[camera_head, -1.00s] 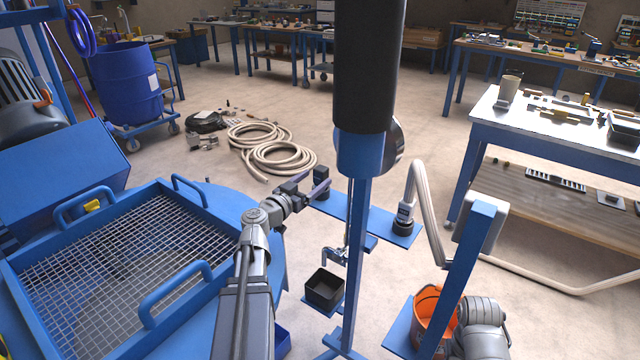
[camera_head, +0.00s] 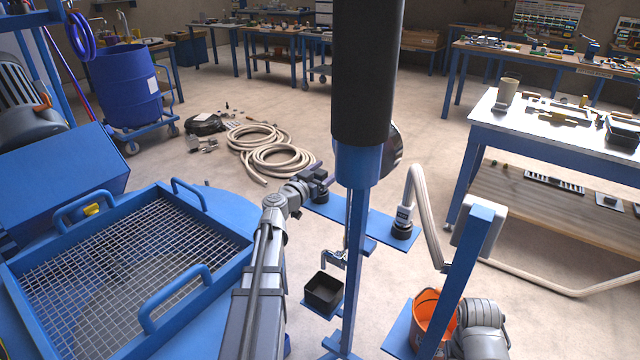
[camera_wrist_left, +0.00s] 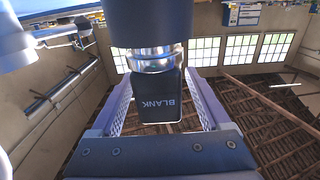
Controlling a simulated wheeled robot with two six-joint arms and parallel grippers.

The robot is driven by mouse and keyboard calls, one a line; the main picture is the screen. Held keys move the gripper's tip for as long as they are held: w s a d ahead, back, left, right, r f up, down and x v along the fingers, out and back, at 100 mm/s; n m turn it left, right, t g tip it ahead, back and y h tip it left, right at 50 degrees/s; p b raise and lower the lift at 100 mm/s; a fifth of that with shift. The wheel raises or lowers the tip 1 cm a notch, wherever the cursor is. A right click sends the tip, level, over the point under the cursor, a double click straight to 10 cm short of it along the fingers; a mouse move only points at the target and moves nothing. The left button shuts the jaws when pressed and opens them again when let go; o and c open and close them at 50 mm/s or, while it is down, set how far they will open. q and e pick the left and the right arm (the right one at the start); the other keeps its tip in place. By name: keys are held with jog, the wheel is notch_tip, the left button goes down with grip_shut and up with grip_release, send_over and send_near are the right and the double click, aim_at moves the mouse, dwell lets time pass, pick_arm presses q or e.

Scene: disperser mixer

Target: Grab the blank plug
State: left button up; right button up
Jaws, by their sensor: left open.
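The blank plug (camera_wrist_left: 158,95) is a black block marked BLANK in the left wrist view, its lettering upside down. It joins a shiny metal collar and a dark round socket. In the head view the dark plug and socket (camera_head: 321,197) stand at the left end of a blue bracket plate (camera_head: 372,224), partly hidden by my gripper. My left gripper (camera_head: 318,182) is open at the plug, with one finger on each side of it in the wrist view. Small gaps seem to show between fingers and plug.
A blue post (camera_head: 356,270) with a thick black cylinder (camera_head: 362,70) stands just right of my gripper. A hose (camera_head: 420,200) with a connector sits at the plate's right end. A small black bin (camera_head: 323,291) is below. A blue-framed grate (camera_head: 130,270) is at left.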

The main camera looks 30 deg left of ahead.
pick_arm(q)
jog(key=shift+c, duration=0.2)
grip_shut()
dwell(0.3)
